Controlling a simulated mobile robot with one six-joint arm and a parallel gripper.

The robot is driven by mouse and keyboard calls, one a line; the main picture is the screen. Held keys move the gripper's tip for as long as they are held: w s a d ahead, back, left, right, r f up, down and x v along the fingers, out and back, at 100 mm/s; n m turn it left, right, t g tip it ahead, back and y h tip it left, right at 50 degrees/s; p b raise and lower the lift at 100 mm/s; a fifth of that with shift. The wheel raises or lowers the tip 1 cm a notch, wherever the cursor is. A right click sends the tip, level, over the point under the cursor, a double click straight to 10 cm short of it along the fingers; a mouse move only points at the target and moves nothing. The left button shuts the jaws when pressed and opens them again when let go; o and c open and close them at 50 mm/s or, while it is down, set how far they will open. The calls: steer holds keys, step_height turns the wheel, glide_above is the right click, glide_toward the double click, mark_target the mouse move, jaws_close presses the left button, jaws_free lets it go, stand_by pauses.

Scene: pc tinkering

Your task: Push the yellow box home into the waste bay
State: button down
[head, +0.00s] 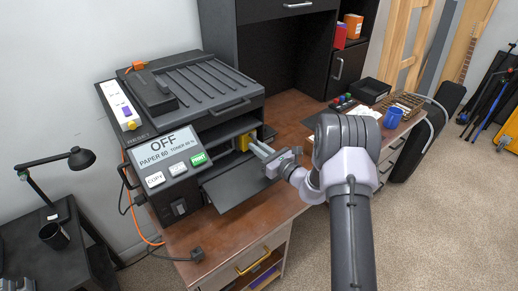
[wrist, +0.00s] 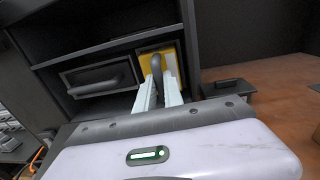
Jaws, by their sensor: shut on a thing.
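The yellow box (wrist: 146,55) sits in a bay at the right end of the copier's open front, beside a dark drawer-like unit with a handle. A dark curved handle (wrist: 157,64) stands out from the yellow box's face. My gripper (wrist: 159,88) is shut on that handle, with one finger on each side. In the head view my gripper (head: 262,150) reaches into the copier's right front, and a small part of the yellow box (head: 243,142) shows just past the fingertips. How deep the box sits in the bay is hard to tell.
The copier (head: 200,115) stands on a brown desk (head: 290,113), its display reading OFF. A dark flap (head: 232,186) hangs open below the bay. Right of my arm are a black tray (head: 370,91) and a blue cup (head: 393,117). A plug (head: 197,254) lies at the desk's front.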

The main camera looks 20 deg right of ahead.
steer(key=shift+x, duration=1.3)
steer(key=c, duration=1.4)
jaws_free()
steer(key=shift+d, duration=0.1)
steer(key=b+v, duration=0.1)
steer(key=v, duration=0.6)
steer(key=shift+s+d, duration=0.2)
steer(key=shift+s, duration=0.25)
steer(key=shift+d, duration=0.1)
